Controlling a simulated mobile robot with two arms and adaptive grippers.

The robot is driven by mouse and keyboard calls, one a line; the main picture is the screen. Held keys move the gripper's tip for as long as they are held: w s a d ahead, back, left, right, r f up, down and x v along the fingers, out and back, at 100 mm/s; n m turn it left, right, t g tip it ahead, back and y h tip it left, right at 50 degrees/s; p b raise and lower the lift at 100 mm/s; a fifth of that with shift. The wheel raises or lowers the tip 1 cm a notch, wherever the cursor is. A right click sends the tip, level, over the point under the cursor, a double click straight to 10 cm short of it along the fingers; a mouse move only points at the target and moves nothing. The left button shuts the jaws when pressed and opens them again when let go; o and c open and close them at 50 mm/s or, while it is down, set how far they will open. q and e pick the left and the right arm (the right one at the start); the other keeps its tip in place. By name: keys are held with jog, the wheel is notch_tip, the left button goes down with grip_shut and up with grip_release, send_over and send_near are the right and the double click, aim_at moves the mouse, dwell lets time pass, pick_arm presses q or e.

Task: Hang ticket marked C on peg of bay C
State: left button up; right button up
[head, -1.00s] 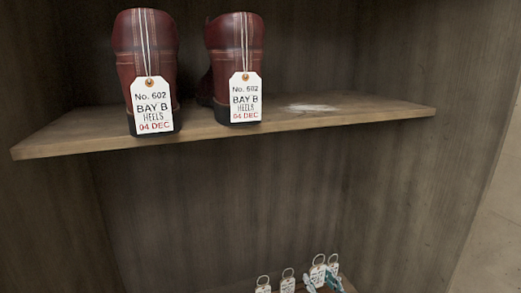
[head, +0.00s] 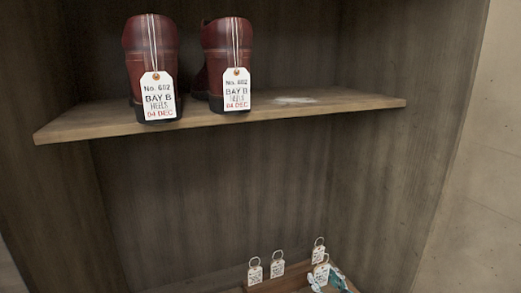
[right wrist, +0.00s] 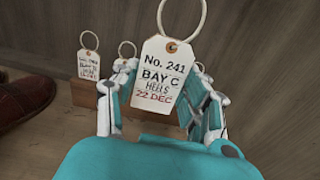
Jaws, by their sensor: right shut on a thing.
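My right gripper (right wrist: 163,115) is shut on the white ticket (right wrist: 164,72), which reads "No. 241 BAY C HEELS 22 DEC". The ticket stands upright between the fingertips with its ring on top. In the head view the teal and white right gripper (head: 323,283) shows small at the bottom edge, by the tickets. My left gripper is out of view. No peg of bay C can be made out.
Other ringed tickets (head: 255,271) stand at a wooden holder (head: 290,283) low in the cabinet. Above, a shelf (head: 330,108) bears dark red boots (head: 150,45) with bay B tickets. A brown shoe (right wrist: 28,100) lies left in the wrist view.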

jog(key=d+h, duration=0.1)
jog(key=d, duration=1.3)
jog(key=s+a, duration=0.8)
jog(key=s, duration=0.6)
jog(key=s+a+r+m+h, duration=0.2)
jog(key=s+r, duration=0.1)
jog(key=s, duration=0.4)
jog(key=s+a+r+m+t+h, duration=0.1)
jog(key=s+a+r+m+h, duration=0.1)
jog(key=s, duration=0.5)
notch_tip(320, 180, up, 2)
jog(key=shift+r+h, duration=0.2)
jog(key=shift+h, duration=0.5)
jog(key=shift+a, duration=0.1)
